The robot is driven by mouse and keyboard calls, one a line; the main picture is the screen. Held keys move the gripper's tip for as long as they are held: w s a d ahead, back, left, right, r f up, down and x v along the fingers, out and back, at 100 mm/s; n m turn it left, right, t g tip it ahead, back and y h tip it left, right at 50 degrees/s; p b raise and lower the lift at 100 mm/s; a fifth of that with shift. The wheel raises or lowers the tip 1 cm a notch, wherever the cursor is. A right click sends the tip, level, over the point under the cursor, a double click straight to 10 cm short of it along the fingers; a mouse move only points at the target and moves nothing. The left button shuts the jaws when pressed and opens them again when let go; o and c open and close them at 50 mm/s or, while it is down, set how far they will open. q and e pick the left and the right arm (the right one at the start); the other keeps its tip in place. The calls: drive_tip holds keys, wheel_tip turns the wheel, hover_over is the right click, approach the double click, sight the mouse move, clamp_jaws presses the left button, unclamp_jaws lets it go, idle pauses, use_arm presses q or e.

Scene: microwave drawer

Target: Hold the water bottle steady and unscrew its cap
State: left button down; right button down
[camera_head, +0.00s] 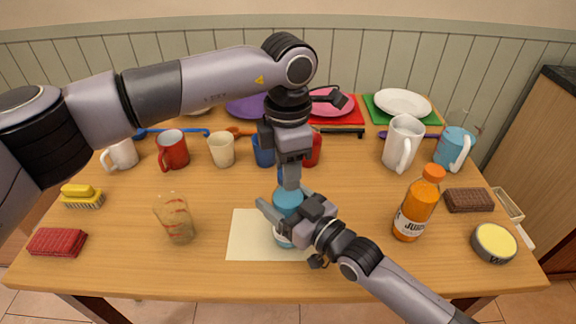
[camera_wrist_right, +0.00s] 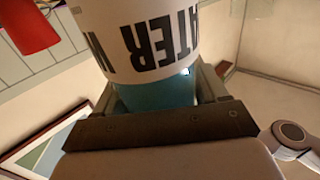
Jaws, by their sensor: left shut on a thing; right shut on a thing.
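The water bottle (camera_head: 287,199) is blue and stands on the cream sheet (camera_head: 246,237) at the table's middle. Its white label with "WATER" lettering (camera_wrist_right: 152,48) fills the right wrist view. My right gripper (camera_head: 281,222) comes in from the lower right and is shut around the bottle's body; it also shows in the right wrist view (camera_wrist_right: 165,105). My left gripper (camera_head: 289,180) points down from above and is shut at the bottle's top. The cap is mostly hidden by my left gripper, and its blue edge is hard to make out.
An orange juice bottle (camera_head: 416,208) stands to the right, near a round tin (camera_head: 493,243) and a brown block (camera_head: 469,200). A stained glass (camera_head: 177,220) stands to the left. Several mugs and plates line the back.

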use_arm(q)
drive_tip(key=n, duration=1.4)
drive_tip(key=shift+n, duration=0.3)
drive_tip(key=n, duration=1.4)
drive_tip(key=shift+r, duration=0.1)
drive_tip(key=shift+d+r, duration=0.1)
drive_tip(key=shift+r, duration=1)
